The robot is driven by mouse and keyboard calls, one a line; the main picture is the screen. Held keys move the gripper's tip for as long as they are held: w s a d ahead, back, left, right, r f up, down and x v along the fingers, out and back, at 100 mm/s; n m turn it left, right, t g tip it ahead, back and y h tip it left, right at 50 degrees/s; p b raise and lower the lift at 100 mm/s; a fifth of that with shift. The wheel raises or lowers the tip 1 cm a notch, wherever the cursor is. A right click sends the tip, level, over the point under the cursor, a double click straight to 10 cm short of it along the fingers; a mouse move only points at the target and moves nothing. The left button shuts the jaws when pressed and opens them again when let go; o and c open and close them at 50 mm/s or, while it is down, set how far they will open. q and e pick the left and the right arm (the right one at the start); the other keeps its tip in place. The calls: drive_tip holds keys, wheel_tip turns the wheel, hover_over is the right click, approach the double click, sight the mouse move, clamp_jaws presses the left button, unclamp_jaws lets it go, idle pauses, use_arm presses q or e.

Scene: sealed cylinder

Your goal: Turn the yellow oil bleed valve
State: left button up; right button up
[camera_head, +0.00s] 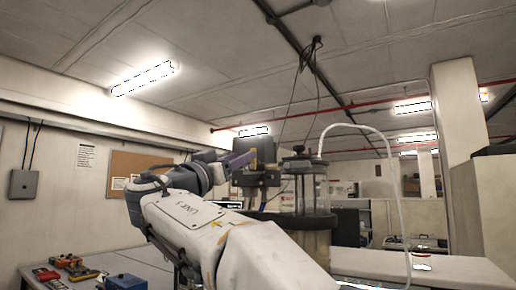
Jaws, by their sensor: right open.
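A clear sealed cylinder (318,190) with a dark lid and a dark ring around its lower part stands right of centre. My right arm comes up from the bottom middle, bends at the left and reaches back towards the cylinder. My right gripper (246,160) is at its end, small and dark, just left of the cylinder's top; it is open. Whether it touches anything there I cannot tell. I cannot make out the yellow oil bleed valve; my arm and gripper cover part of the cylinder's left side. My left gripper is not in view.
A grey table (35,283) at the lower left holds red and yellow tools (68,262) and a blue box (125,282). A pale hose (398,190) arches from the cylinder's top down to a white bench (455,270) at the right. A pillar (461,150) stands behind.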

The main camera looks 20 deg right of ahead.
drive_tip(key=p+x, duration=0.5)
drive_tip(key=x, duration=0.3)
drive_tip(key=shift+w+d+r, duration=0.2)
drive_tip(key=shift+d+r, duration=0.05)
drive_tip(key=shift+w+d+p, duration=0.35)
drive_tip(key=shift+d+p, duration=0.05)
drive_tip(key=shift+p, duration=0.1)
clamp_jaws()
